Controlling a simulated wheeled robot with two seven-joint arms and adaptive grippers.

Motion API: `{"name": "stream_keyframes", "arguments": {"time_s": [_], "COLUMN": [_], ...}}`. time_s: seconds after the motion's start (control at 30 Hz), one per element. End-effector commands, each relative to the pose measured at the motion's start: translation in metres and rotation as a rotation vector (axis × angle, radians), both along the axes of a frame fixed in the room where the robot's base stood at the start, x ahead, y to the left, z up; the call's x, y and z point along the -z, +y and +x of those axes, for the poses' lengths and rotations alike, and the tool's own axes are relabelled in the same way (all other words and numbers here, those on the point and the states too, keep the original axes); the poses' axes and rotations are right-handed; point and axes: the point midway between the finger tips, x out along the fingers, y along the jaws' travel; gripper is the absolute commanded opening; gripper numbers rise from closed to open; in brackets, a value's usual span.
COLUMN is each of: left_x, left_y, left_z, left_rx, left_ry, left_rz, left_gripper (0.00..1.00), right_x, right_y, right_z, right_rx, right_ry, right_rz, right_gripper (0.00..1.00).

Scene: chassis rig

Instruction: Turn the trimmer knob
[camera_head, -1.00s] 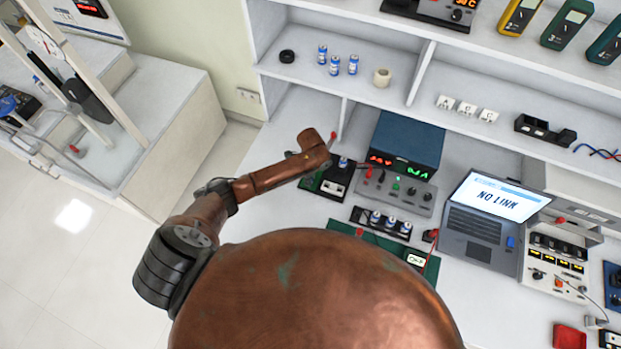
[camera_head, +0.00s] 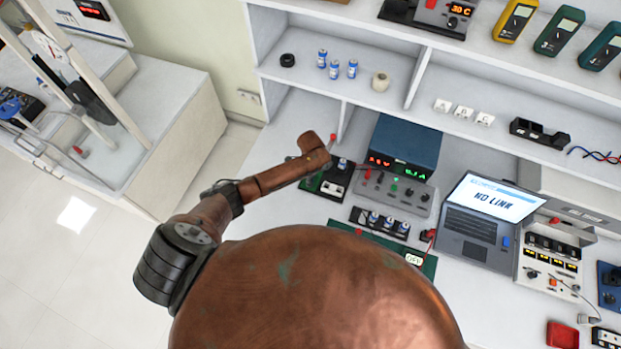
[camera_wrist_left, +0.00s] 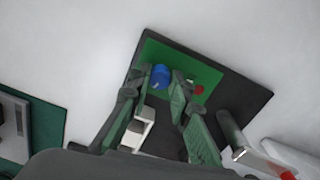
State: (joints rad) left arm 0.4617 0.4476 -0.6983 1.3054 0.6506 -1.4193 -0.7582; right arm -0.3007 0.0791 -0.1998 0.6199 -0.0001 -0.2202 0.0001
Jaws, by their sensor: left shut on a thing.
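The blue trimmer knob (camera_wrist_left: 161,75) stands on a green circuit board (camera_wrist_left: 205,72) set on a dark base (camera_wrist_left: 247,98), in the left wrist view. The fingertips of my left gripper (camera_wrist_left: 161,80) lie on either side of the knob and are shut on it. A small red part (camera_wrist_left: 199,90) sits on the board, right of the fingers. In the head view the green board (camera_head: 313,184) shows partly beside my left arm, whose wrist hides the gripper there. My right gripper is in neither view.
A power supply (camera_head: 405,145) with lit displays stands behind the board. A battery holder (camera_head: 380,222) and a laptop (camera_head: 482,220) stand to the right.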

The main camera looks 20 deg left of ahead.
Motion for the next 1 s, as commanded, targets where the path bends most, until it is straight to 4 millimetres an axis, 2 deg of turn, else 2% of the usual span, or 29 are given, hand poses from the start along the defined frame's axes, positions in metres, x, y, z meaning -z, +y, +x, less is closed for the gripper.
{"name": "stream_keyframes", "arguments": {"time_s": [0.13,0.17,0.4,0.67,0.77,0.87,1.0], "left_x": [0.0,0.0,0.0,-0.001,-0.007,-0.02,-0.049], "left_y": [0.0,0.0,0.0,0.0,-0.001,0.0,-0.001], "left_z": [0.0,0.0,0.0,0.0,0.001,0.002,0.002], "left_rx": [0.002,0.002,0.002,0.003,0.003,0.002,0.004], "left_ry": [-0.001,-0.001,-0.001,-0.001,-0.003,-0.004,-0.006], "left_rz": [-0.001,-0.001,0.0,0.0,-0.001,-0.001,-0.002], "left_gripper": [0.0,0.2,0.36,0.36,0.36,0.36,0.36], "right_x": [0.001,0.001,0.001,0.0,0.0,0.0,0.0], "right_y": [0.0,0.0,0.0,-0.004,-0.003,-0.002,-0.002], "right_z": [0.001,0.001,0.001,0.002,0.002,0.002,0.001], "right_rx": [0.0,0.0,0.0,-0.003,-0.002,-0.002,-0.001], "right_ry": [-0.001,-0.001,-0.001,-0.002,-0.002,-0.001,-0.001], "right_rz": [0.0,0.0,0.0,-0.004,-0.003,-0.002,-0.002], "right_gripper": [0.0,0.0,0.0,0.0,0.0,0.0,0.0]}}
